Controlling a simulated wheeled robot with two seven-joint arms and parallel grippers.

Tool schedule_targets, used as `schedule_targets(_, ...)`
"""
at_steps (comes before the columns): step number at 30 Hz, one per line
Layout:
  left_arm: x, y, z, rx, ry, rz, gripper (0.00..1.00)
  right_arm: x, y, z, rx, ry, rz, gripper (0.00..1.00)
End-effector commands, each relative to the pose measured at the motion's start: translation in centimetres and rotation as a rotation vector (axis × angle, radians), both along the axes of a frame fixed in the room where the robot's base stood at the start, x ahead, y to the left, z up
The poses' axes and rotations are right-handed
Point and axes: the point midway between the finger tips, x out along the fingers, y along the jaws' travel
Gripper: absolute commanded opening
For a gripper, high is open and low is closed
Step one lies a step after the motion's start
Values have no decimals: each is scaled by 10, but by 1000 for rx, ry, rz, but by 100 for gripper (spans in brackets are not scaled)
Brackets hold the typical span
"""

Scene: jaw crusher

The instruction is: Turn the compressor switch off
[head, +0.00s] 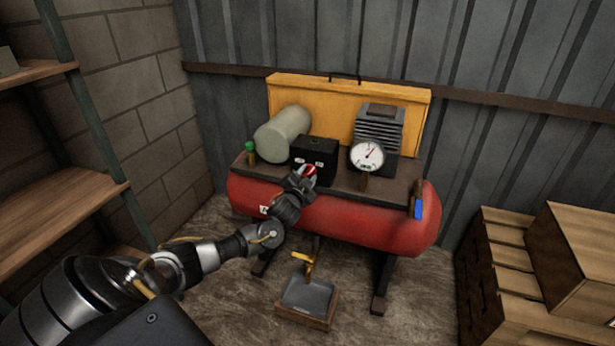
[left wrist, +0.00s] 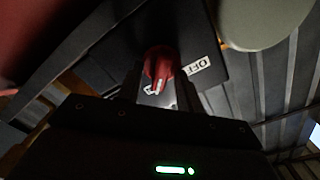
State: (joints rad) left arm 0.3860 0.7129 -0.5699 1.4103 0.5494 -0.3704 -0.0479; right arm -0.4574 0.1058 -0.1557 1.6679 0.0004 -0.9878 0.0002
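The compressor (head: 375,225) has a red tank and stands against the metal wall. The switch is a red knob (head: 309,170) on a black box (head: 318,150) on top of it. My left gripper (head: 305,176) is right in front of the knob. In the left wrist view, the red knob (left wrist: 160,66) sits between my two fingertips (left wrist: 158,88), with gaps that look visible on both sides. An "OFF" label (left wrist: 196,68) is to the right of the knob there. A second label below the knob is partly hidden. My right gripper is not in view.
A gauge (head: 367,155) stands right of the box, and a pale cylinder (head: 283,133) left of it. Shelves (head: 60,210) are at the left and wooden crates (head: 570,255) at the right.

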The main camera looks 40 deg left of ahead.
Motion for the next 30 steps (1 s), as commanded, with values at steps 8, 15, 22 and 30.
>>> schedule_targets(8,4,1,0,0,2,-1,36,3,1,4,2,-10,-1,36)
schedule_targets(15,4,1,0,1,1,-1,14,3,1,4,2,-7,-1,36)
schedule_targets(22,4,1,0,0,1,-1,0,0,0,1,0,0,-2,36)
schedule_targets(30,3,1,0,-48,-15,0,0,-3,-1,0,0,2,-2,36)
